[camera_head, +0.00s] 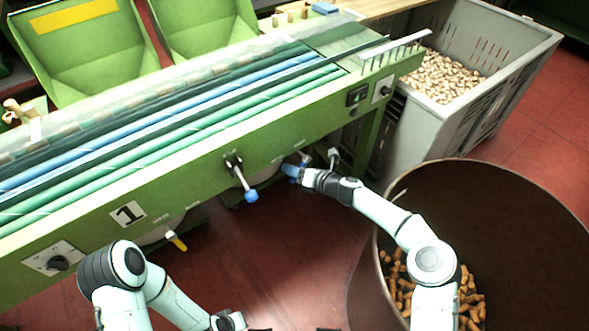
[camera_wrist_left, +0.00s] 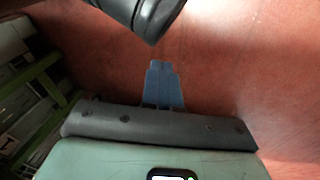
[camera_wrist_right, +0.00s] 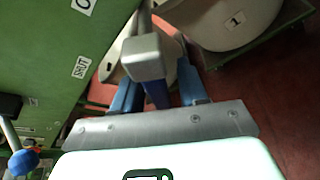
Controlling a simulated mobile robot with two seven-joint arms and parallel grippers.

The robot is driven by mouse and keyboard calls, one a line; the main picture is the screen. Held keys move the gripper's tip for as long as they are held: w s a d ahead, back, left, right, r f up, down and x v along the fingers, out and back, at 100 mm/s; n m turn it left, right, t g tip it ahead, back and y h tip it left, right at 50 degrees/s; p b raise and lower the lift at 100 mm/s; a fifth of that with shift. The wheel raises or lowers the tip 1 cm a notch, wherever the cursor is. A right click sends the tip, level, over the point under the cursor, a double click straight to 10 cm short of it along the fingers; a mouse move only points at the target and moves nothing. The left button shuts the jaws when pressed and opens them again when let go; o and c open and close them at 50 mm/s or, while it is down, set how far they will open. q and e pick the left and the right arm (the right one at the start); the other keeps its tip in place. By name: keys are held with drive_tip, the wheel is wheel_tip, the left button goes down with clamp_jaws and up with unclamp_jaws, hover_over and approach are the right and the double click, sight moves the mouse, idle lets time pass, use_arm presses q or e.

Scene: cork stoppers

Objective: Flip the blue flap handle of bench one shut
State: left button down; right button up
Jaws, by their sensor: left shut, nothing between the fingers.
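Bench one (camera_head: 215,155) is the green bench with the number 1 plate. My right gripper (camera_head: 290,171) is at its lower front edge, right of the blue-ball lever (camera_head: 251,195). In the right wrist view its blue fingers (camera_wrist_right: 157,92) are spread. A darker blue piece (camera_wrist_right: 156,96) shows between them, apparently the blue flap handle; a grey block on a rod (camera_wrist_right: 141,56) partly hides it, and I cannot tell whether the fingers touch it. The blue-ball lever also shows there (camera_wrist_right: 25,161). My left gripper (camera_wrist_left: 164,83) is shut and empty above the floor.
A yellow handle (camera_head: 176,240) hangs under the bench front at the left, and a grey-ended lever (camera_head: 333,156) is at the right. A large brown tub (camera_head: 480,200) with corks stands beside my right arm. A grey crate (camera_head: 440,125) stands behind it.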

use_arm(q)
drive_tip(key=s+d+r+g+p, duration=0.2)
drive_tip(key=s+r+p, duration=0.1)
drive_tip(key=s+r, duration=0.1)
drive_tip(key=shift+s+d+h+p, duration=0.3)
drive_tip(key=shift+s+d+h, duration=0.1)
drive_tip(key=shift+s, duration=0.35)
use_arm(e)
drive_tip(key=v, duration=1.3)
drive_tip(key=shift+d, duration=0.15)
use_arm(q)
drive_tip(key=c, duration=1.8)
unclamp_jaws()
use_arm(e)
drive_tip(key=shift+s+r, duration=0.1)
drive_tip(key=shift+s, duration=0.05)
